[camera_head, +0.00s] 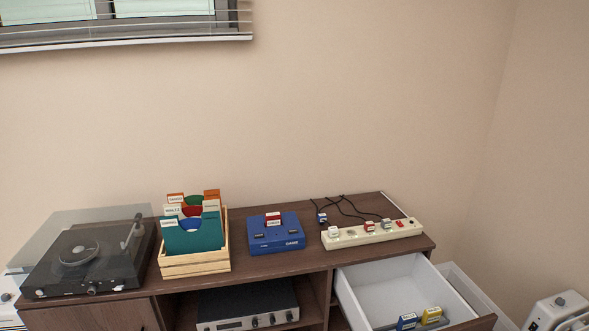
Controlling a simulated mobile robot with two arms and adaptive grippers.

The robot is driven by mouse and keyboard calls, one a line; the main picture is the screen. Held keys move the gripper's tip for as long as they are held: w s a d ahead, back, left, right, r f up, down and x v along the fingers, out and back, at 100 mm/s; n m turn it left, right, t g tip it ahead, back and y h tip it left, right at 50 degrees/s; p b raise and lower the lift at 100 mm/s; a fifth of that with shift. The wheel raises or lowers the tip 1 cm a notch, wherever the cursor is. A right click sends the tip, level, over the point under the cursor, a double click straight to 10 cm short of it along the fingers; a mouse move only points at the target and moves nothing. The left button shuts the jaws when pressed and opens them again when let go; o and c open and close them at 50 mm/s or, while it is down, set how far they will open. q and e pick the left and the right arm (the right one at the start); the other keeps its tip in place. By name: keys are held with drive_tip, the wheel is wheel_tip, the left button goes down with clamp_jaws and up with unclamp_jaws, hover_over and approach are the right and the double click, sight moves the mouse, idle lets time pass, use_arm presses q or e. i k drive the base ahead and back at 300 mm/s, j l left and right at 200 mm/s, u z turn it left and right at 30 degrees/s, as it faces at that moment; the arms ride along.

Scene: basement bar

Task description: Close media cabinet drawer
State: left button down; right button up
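The media cabinet (300,262) is dark brown wood and runs along the wall at the bottom of the head view. Its drawer (385,278) at the right end is pulled well out, showing a white inside. A blue cartridge-like item (407,321) and a yellow one (431,314) lie in it near the front. The brown drawer front (478,324) is cut off by the bottom edge of the picture. Neither of my grippers is in view. White parts at the lower left and right edges look like my arms.
On the cabinet top stand a turntable (85,262), a wooden crate of records (195,264), a blue game console (276,236) and a power strip (372,235) with plugs and black cables. A grey receiver (248,305) sits in the open middle shelf. A white-edged object (458,272) is right of the drawer.

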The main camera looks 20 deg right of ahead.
sight(373, 296)
drive_tip(key=z, duration=1.9)
